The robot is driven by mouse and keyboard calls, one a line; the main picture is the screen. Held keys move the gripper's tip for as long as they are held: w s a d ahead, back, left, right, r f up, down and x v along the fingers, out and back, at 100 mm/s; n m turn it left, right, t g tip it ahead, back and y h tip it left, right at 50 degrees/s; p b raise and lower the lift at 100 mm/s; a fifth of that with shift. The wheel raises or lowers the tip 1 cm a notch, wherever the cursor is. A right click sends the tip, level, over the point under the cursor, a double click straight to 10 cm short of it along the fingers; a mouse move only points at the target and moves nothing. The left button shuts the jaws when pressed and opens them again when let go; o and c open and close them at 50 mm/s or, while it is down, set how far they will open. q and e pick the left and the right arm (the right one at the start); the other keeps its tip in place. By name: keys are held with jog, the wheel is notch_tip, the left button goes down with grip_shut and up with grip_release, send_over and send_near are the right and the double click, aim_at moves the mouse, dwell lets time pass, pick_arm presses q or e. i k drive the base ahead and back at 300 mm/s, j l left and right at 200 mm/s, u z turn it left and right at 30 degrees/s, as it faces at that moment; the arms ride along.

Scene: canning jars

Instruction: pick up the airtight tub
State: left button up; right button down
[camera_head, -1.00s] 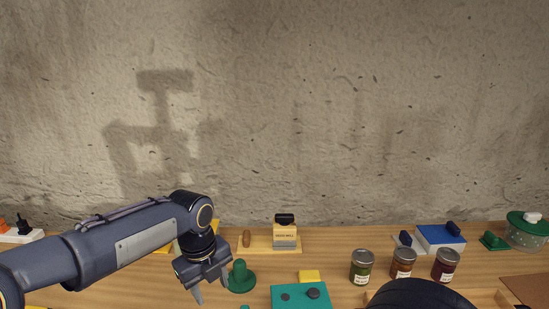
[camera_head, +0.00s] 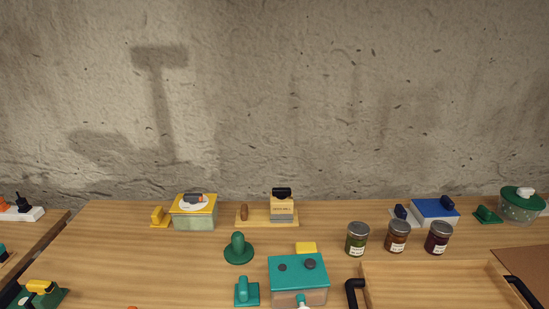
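No tub in view carries a readable name, so I cannot tell which one is the airtight tub. A pale greenish tub with a yellow lid (camera_head: 194,220) stands at the back left, with a grey and white fitting on top. A box with a teal lid (camera_head: 298,295) stands at the front middle, with two dark round knobs on its lid. A round, speckled clear tub with a green lid (camera_head: 520,210) and a white knob stands at the far right. Neither gripper shows now.
Three lidded jars (camera_head: 396,240) stand behind a wooden tray (camera_head: 440,264) with black handles. A green knobbed piece (camera_head: 238,250), a labelled block (camera_head: 283,207) and a blue-topped box (camera_head: 434,209) are also on the table. The table's left middle is clear.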

aim_at(291, 284)
jog(key=j, duration=0.45)
jog(key=i+j, duration=0.15)
jog(key=j, duration=0.35)
jog(key=j+u, duration=0.1)
jog(key=j, duration=0.35)
jog(key=i, duration=0.05)
